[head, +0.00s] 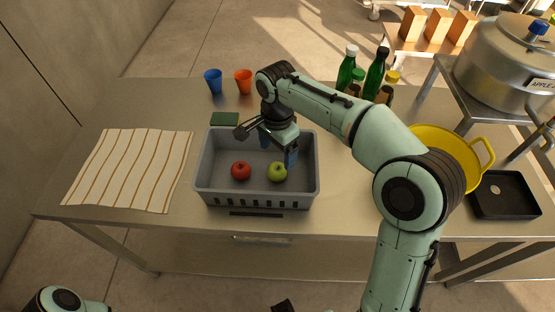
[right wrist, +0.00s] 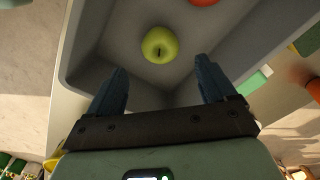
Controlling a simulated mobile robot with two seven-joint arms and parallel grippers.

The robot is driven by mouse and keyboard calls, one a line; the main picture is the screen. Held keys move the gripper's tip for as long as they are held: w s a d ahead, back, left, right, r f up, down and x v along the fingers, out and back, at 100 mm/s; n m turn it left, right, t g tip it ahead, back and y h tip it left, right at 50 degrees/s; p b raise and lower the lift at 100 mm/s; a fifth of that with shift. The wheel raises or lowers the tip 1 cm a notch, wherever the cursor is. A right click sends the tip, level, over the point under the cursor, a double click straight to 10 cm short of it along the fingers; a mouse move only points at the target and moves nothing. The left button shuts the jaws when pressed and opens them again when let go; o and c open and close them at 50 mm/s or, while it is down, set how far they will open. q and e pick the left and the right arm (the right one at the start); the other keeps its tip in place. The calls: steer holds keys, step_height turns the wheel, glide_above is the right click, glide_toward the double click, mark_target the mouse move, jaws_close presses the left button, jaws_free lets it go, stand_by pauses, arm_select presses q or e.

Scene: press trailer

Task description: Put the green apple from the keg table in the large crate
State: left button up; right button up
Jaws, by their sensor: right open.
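The green apple (head: 277,172) lies on the floor of the large grey crate (head: 255,201), toward its right side. It also shows in the right wrist view (right wrist: 159,45), beyond my fingertips and apart from them. A red apple (head: 241,171) lies in the crate to its left, and its edge shows in the right wrist view (right wrist: 203,2). My right gripper (head: 278,152) is open and empty, reaching over the crate's back part with its fingers (right wrist: 160,80) pointing in. My left gripper is not in view; only a bit of my left arm shows at the bottom left.
A striped cloth (head: 130,169) lies left of the crate. Blue (head: 213,81) and orange (head: 243,81) cups and a green sponge-like block (head: 224,119) are behind it. Green bottles (head: 346,70), a yellow colander (head: 446,147) and a black tray (head: 504,196) are on the right. A large pot (head: 506,62) stands back right.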

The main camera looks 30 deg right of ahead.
mark_target(277, 168)
steer(key=shift+r, duration=1.75)
steer(key=shift+f, duration=0.1)
